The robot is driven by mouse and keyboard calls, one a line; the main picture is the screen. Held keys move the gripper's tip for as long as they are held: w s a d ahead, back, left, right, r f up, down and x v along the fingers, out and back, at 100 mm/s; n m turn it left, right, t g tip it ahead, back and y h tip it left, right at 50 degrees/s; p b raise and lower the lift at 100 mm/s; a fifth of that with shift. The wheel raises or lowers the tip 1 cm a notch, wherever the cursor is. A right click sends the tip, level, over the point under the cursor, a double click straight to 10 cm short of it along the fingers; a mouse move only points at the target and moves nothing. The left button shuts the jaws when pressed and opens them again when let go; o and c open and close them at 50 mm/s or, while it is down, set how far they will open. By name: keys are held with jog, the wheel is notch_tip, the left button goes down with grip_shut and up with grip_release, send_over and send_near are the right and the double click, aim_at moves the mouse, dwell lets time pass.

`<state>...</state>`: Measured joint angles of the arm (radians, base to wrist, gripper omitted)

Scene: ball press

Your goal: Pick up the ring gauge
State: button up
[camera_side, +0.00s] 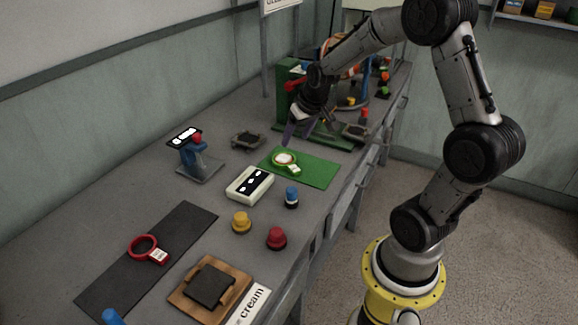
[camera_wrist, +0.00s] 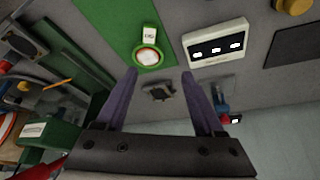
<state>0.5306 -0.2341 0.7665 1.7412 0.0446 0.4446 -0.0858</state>
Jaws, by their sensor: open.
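A green ring gauge (camera_side: 284,159) with a white centre and a small white tag lies flat on a green mat (camera_side: 318,171) in the side view. In the wrist view the same green ring (camera_wrist: 148,57) shows just beyond the fingertips, nearer the left one. A red ring gauge (camera_side: 143,247) with a white tag lies on a dark mat (camera_side: 118,276) in the front left. My gripper (camera_side: 295,138) is open and empty, above the bench near the green mat's far side; its purple fingers are apart in the wrist view (camera_wrist: 160,73).
A cream box with dark windows (camera_side: 250,185) stands beside the green mat. Blue, yellow (camera_side: 241,222) and red (camera_side: 277,238) knobs stand nearer. A blue stand with a display (camera_side: 198,155) is left. A green press (camera_side: 288,78) stands behind my gripper.

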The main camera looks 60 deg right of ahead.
jog(key=s+d+f, duration=0.1)
jog(key=f, duration=0.1)
send_over(293, 167)
jog(key=s+a, duration=0.2)
notch_tip(293, 167, down, 7)
jog(key=shift+d+f, duration=0.1)
jog(key=shift+d, duration=0.05)
jog(key=shift+d+x, duration=0.15)
jog(key=shift+x, duration=1.15)
jog(key=shift+d+x, duration=0.1)
jog(key=shift+x, duration=1.2)
jog(key=shift+s, duration=0.15)
grip_shut()
